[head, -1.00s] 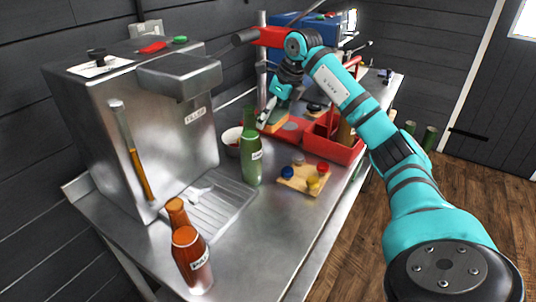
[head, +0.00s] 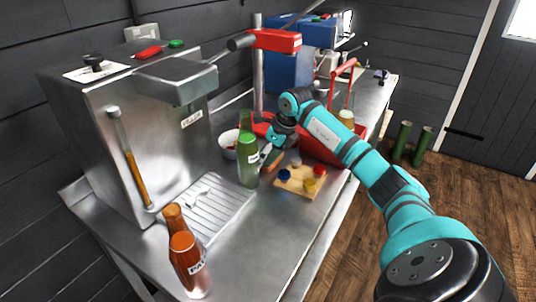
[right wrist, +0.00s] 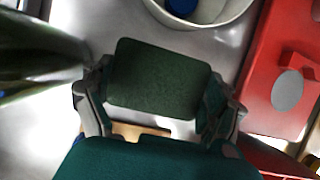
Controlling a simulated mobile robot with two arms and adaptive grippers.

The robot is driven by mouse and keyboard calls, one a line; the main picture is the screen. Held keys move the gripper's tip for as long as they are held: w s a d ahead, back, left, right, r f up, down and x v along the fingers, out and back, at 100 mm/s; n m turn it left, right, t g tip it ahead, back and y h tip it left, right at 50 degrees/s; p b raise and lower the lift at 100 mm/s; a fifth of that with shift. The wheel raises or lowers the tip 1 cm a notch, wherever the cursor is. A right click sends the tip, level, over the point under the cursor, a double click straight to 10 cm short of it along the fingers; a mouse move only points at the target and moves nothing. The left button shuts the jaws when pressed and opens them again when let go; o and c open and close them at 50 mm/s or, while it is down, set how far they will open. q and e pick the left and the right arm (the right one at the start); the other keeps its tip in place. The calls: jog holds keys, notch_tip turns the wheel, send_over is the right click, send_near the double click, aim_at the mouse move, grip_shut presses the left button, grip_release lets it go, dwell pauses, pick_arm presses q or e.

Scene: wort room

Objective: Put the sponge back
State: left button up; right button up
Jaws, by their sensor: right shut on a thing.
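The sponge (right wrist: 155,80) is a block with a dark green face, seen between the fingers in the right wrist view. In the head view its orange-brown side (head: 274,161) shows low by the fingers. My right gripper (head: 268,156) is shut on the sponge, just right of a green bottle (head: 248,161) and behind a small wooden board (head: 299,182). I cannot tell whether the sponge touches the counter. My left gripper is not in view.
A white bowl (head: 228,145) stands behind the green bottles. A red caddy (head: 319,149) is behind the board of coloured caps. Brown bottles (head: 189,264) stand at the front beside a ribbed drip tray (head: 212,207). Bare counter (head: 258,222) lies in front of the board.

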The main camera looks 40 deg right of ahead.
jog(key=shift+f, duration=0.15)
jog(key=o, duration=0.9)
jog(key=shift+r, duration=0.2)
jog(key=b+v, duration=0.1)
jog(key=v, duration=1.1)
jog(key=shift+s, duration=0.1)
